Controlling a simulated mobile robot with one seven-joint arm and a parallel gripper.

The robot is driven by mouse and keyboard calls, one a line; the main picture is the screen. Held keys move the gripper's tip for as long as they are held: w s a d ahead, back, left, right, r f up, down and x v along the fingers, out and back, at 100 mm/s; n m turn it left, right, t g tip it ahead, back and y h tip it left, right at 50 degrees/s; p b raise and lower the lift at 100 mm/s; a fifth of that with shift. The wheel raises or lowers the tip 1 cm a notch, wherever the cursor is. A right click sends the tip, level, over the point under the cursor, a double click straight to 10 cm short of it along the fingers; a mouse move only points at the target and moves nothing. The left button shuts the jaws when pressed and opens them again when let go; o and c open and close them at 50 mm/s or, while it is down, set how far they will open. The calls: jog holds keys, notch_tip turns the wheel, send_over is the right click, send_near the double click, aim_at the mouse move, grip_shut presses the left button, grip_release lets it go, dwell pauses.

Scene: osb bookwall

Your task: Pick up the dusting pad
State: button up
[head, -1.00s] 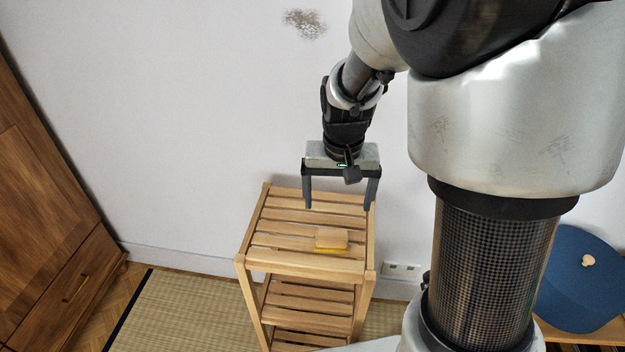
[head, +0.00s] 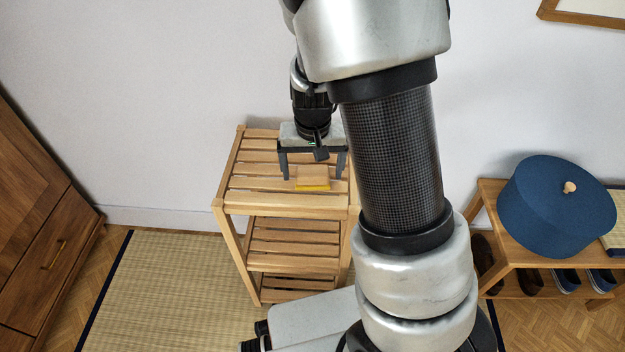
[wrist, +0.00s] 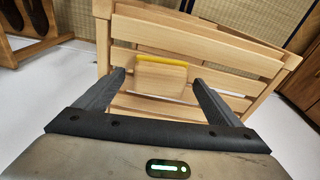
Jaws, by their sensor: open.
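The dusting pad (head: 312,177) is a small light wooden block with a yellow edge along its bottom. It lies on the slatted top of a wooden shelf stand (head: 262,158), near its front edge. My gripper (head: 313,178) points down over the stand top, just behind the pad, and is open. In the wrist view the pad (wrist: 162,76) shows between and just beyond the two fingertips (wrist: 157,75), with clear space on both sides. Whether the fingers reach down beside the pad cannot be told.
A low shoe bench (head: 487,205) with a round blue box (head: 555,205) and shoes stands at the right. A wooden cabinet (head: 40,200) is at the left. Tatami matting (head: 165,280) covers the floor in front. A white wall is close behind the stand.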

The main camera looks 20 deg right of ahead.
aim_at(313, 170)
jog(key=shift+w+f, duration=0.1)
jog(key=shift+f, duration=0.35)
jog(key=c, duration=1.2)
jog(key=shift+o, duration=0.2)
notch_tip(313, 170, up, 10)
jog(key=p, duration=0.3)
jog(key=shift+r+p, duration=0.1)
jog(key=shift+p, duration=0.3)
